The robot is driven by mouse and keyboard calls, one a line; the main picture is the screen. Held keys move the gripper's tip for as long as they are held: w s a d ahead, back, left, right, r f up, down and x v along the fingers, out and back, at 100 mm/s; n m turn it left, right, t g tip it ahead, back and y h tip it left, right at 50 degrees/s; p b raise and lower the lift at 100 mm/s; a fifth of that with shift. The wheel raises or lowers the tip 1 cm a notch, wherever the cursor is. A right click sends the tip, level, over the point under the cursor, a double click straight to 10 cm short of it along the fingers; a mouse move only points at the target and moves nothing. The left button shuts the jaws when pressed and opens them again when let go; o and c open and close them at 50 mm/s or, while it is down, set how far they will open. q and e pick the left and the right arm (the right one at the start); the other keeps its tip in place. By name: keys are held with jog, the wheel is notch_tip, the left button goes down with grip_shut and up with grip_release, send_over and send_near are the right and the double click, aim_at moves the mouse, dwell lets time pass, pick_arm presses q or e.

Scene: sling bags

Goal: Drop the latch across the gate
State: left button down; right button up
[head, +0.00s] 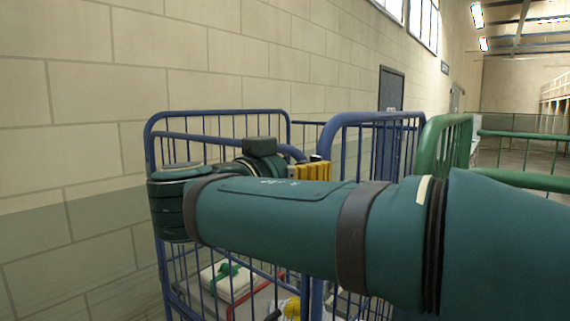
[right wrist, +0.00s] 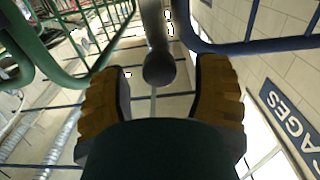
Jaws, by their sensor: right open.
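Blue barred panels stand in the middle of the head view, one at the left (head: 220,112) and one at the right (head: 375,116); I cannot tell which is the gate. My right gripper (head: 314,172) has yellow fingers and sits among their upper rails, partly behind my own arm. In the right wrist view my right gripper (right wrist: 162,75) is open. A dark grey rod with a rounded end (right wrist: 158,68), which looks like the latch, shows between its fingertips, not gripped. I cannot make out the latch in the head view. My left gripper is out of view.
A green barred cage (head: 447,128) stands at the right. White and coloured goods (head: 228,280) lie low inside the blue cage. A block wall (head: 80,130) runs along the left, with a dark door (head: 391,88) farther back. My right arm hides much of the centre.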

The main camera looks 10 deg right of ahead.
jog(key=shift+w+d, duration=0.3)
jog(key=shift+d, duration=0.15)
grip_shut()
jog(key=shift+a, duration=0.1)
